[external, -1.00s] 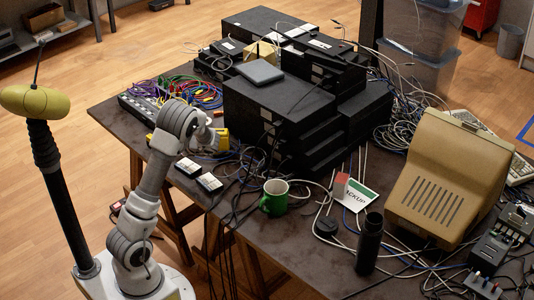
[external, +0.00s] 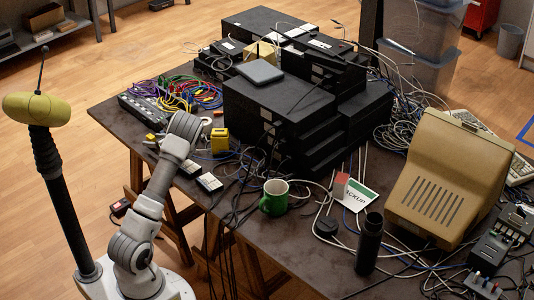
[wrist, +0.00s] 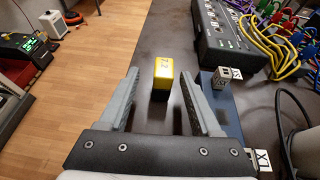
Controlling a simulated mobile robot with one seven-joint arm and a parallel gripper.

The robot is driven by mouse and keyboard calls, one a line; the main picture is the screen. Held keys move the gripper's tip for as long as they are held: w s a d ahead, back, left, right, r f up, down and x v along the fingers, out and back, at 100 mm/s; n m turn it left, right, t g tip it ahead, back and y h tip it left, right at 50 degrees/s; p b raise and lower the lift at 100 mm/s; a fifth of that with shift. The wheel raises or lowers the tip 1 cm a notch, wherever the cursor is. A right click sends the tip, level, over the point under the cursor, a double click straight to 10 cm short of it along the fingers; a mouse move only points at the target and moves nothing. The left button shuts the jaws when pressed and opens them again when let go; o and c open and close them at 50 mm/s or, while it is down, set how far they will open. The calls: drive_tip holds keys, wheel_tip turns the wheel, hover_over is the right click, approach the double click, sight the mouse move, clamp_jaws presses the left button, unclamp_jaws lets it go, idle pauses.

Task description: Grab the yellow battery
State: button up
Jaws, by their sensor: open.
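My gripper (wrist: 159,76) is open, with a finger on either side of the block and gaps visible on both sides. In the external view a small yellow piece (external: 150,137) near the table's left edge appears to be the same block, partly hidden by my arm. My gripper is hidden behind my arm there.
A black socket box (wrist: 232,40) with coloured cables (wrist: 268,45) lies right of the battery. A larger yellow device (external: 220,140) is further right.

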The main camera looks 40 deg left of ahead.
sight(147, 138)
drive_tip(key=b+x, duration=0.2)
drive_tip(key=x, duration=0.3)
drive_tip(key=shift+w+a, duration=0.15)
drive_tip(key=shift+a, duration=0.25)
clamp_jaws()
